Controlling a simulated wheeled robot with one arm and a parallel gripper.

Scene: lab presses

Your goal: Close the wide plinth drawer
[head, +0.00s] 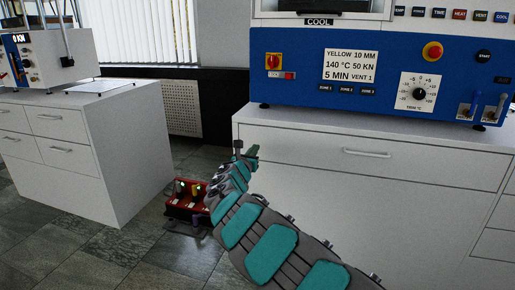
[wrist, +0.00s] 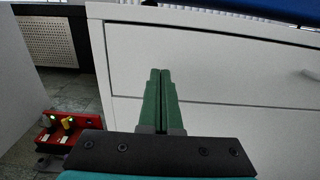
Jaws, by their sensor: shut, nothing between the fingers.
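The wide plinth drawer (head: 320,144) is the broad white front with a bar handle (head: 367,153), high in the white cabinet under the blue press. Its front looks flush or nearly flush with the cabinet; I cannot tell if a small gap remains. In the wrist view the drawer front (wrist: 220,65) fills the upper middle, with its handle at the right edge. My gripper (head: 252,151) is at the left part of the drawer front, its green fingers together and empty. In the wrist view the fingertips (wrist: 160,73) overlap the drawer front; contact is unclear.
The blue press (head: 300,90) stands on the cabinet. A red box with coloured plugs (head: 187,196) lies on the tiled floor left of my arm; it also shows in the wrist view (wrist: 62,130).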

